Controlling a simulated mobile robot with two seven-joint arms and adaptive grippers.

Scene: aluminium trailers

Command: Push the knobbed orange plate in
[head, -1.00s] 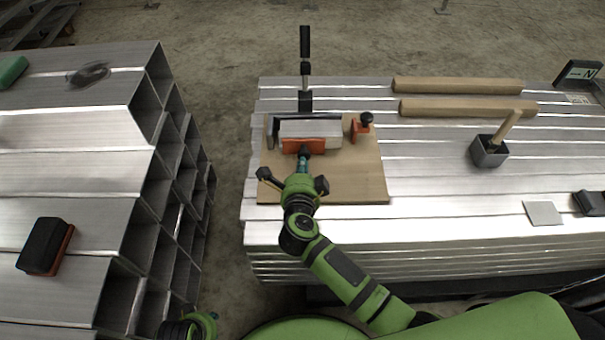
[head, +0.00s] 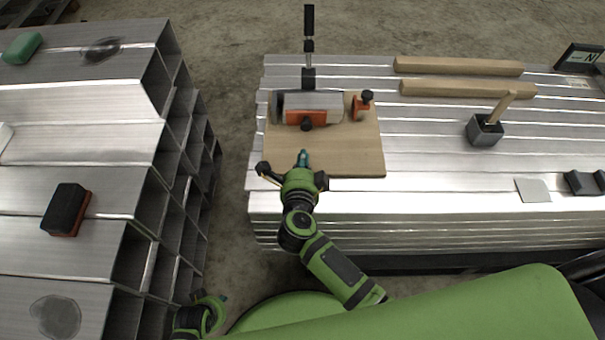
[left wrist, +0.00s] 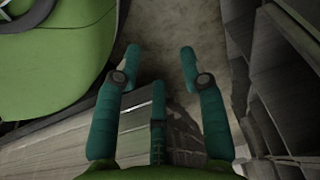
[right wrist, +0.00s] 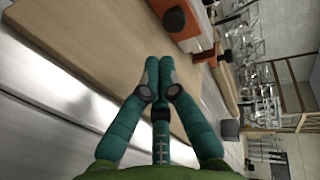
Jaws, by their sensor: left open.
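The knobbed orange plate (head: 293,118) stands upright at the front of the fixture on the wooden board (head: 340,155). Its black knob faces me. The plate and knob also show at the top of the right wrist view (right wrist: 195,19). A grey metal piece (head: 318,99) lies just behind the plate. My right gripper (head: 303,155) is shut and empty, apart from the plate on its near side, over the board. Its fingertips meet in the right wrist view (right wrist: 159,66). My left gripper (left wrist: 158,55) is open and empty, low beside the left stack.
A smaller orange piece with a black knob (head: 361,105) stands right of the fixture. A tall black-handled clamp (head: 308,50) rises behind it. Two wooden bars (head: 460,67) and a mallet (head: 486,130) lie right. The left stack (head: 110,140) holds a black brush (head: 66,208).

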